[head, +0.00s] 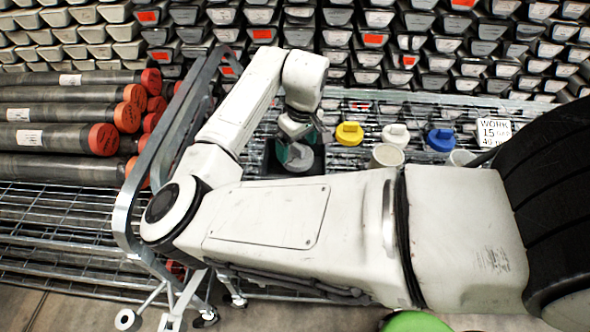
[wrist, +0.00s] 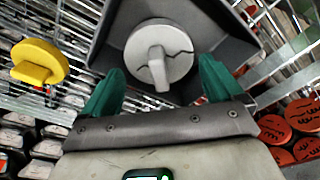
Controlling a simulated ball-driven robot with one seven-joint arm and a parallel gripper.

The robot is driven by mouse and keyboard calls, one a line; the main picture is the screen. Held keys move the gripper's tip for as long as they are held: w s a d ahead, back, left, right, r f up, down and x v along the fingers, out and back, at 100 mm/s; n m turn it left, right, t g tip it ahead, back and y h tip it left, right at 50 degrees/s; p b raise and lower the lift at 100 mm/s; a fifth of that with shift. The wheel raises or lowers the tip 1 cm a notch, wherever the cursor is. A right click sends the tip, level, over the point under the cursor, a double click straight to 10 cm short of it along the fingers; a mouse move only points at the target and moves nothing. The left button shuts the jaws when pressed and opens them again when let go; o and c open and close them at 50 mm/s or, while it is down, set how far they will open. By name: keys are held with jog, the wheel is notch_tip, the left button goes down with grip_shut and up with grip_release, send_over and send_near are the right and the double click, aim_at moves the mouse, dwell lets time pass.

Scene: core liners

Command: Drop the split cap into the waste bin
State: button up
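The split cap, grey-white with a raised grip bar and a dark jagged crack, shows in the wrist view (wrist: 158,52) and in the head view (head: 299,158). It is at the opening of the dark square waste bin (wrist: 222,22), which also shows in the head view (head: 312,188). I cannot tell whether the cap rests on the bin's floor. My gripper (wrist: 157,88) is open, its green fingertips apart on either side of the cap's grip bar with visible gaps. In the head view my gripper (head: 301,147) is over the bin, partly hidden by my arm.
A yellow cap (head: 349,134), a white cap (head: 396,134) and a blue cap (head: 440,140) stand on the wire shelf. A pale cup (head: 386,155) is close by. Core tubes (head: 60,137) with red-orange ends lie left, beyond a grey metal frame (head: 128,205). Stacked trays fill the back.

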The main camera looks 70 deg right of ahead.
jog(key=shift+o, duration=0.4)
jog(key=shift+r, duration=0.15)
notch_tip(320, 180, up, 10)
jog(key=s, duration=0.1)
jog(key=shift+a+r, duration=0.2)
jog(key=shift+a, duration=0.1)
jog(key=shift+s, duration=0.1)
